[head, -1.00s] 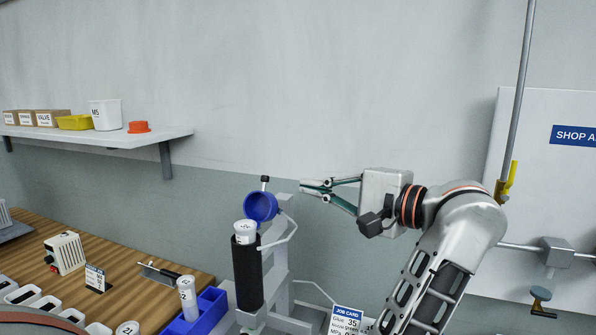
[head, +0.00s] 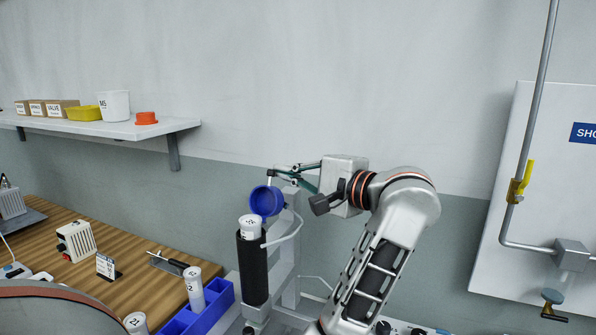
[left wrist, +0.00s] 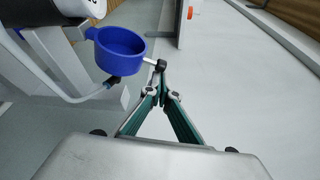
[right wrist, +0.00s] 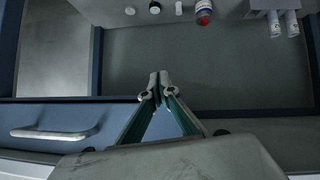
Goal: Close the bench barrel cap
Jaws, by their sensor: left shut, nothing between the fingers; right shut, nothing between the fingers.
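The bench barrel (head: 253,272) is a black upright tube, with a white cell (head: 250,222) standing out of its top. Its blue cap (head: 266,201) is swung open above and behind the tube, its hollow side facing out. The cap also shows in the left wrist view (left wrist: 119,52), with a short stem ending in a black knob (left wrist: 161,65). My left gripper (head: 277,171) is shut and empty, its tips close to the knob; I cannot tell whether they touch. My right gripper (right wrist: 158,84) is shut and empty, away from the barrel, seen only in the right wrist view.
A grey stand (head: 290,250) with a curved arm holds the barrel. A blue bin (head: 205,308) with a white cell (head: 194,288) is left of it. A wall shelf (head: 110,128) is at upper left. A drawer handle (right wrist: 55,134) shows below my right gripper.

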